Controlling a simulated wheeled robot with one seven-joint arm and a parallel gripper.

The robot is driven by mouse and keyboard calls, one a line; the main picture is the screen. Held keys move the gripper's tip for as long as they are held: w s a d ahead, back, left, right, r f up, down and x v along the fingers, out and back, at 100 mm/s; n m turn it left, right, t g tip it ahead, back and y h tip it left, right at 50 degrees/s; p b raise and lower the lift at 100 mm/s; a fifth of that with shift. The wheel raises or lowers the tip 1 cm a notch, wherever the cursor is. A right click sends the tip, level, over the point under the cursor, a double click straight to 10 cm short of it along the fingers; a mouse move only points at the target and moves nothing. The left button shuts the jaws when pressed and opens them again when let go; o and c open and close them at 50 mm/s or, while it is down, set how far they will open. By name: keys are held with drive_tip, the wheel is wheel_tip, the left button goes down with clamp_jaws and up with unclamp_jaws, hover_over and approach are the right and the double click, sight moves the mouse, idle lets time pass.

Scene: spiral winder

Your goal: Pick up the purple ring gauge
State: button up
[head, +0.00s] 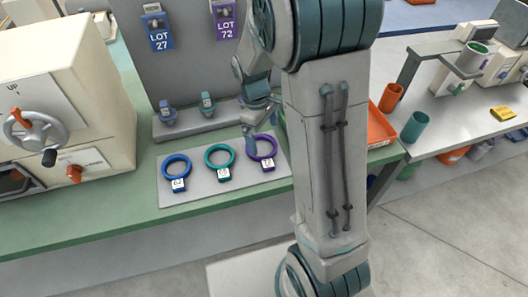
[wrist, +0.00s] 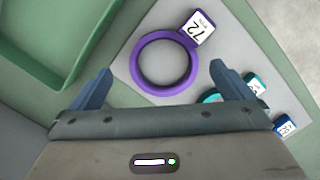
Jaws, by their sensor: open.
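The purple ring gauge (head: 262,147) lies flat at the right end of a grey mat, with a white-labelled tag at its near side. In the wrist view the purple ring gauge (wrist: 137,64) lies ahead of the jaws, between their lines, and its label reads 72. My gripper (wrist: 168,84) is open and empty, with its two blue fingers spread wider than the ring. In the head view my gripper (head: 250,128) hangs close to the ring's far left side, partly covering it. I cannot tell the exact height above the mat.
A teal ring (head: 219,157) and a blue ring (head: 177,168) lie left of the purple one on the grey mat (head: 215,192). A green tray (wrist: 62,45) stands close by. A grey stand (head: 205,121) with LOT signs is behind; a cream machine (head: 70,80) is at left.

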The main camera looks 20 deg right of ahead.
sight(265, 151)
drive_tip(key=f, duration=0.4)
drive_tip(key=shift+s+f, duration=0.3)
drive_tip(key=shift+s, duration=0.05)
drive_tip(key=shift+c, duration=0.3)
drive_tip(key=c, duration=1)
drive_tip(key=shift+r, duration=0.1)
